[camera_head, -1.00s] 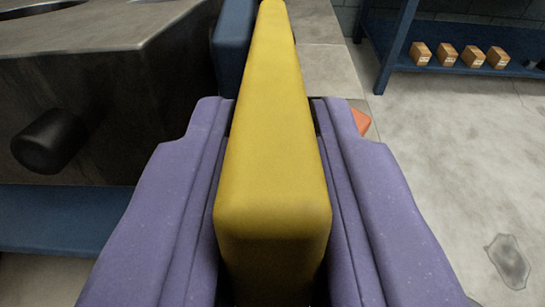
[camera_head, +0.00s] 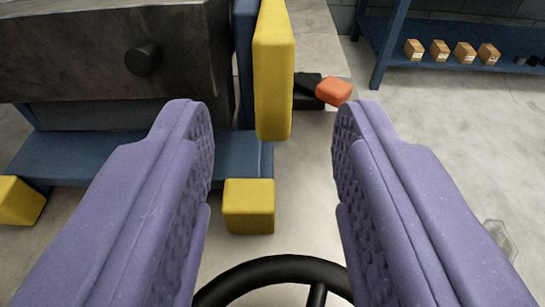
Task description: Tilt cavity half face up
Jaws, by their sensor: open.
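A dark metal block (camera_head: 75,50), which looks like the cavity half, rests on a blue frame (camera_head: 80,160) at the upper left. A short black peg (camera_head: 144,60) sticks out of its near face. I cannot tell which way its cavity side faces. A long yellow bar (camera_head: 273,75) stands beside the block's right end, next to a blue upright (camera_head: 244,60). My gripper (camera_head: 270,110) has its two purple padded fingers wide apart. Nothing is between the pads; the yellow bar is beyond the fingertips, left of the middle of the gap.
Yellow blocks (camera_head: 249,205) sit at the frame's near corners. A black ring like a handwheel (camera_head: 275,270) is at the bottom centre. An orange piece (camera_head: 334,91) lies beyond the right fingertip. A blue shelf (camera_head: 470,40) holds several small boxes. Floor at the right is mostly clear.

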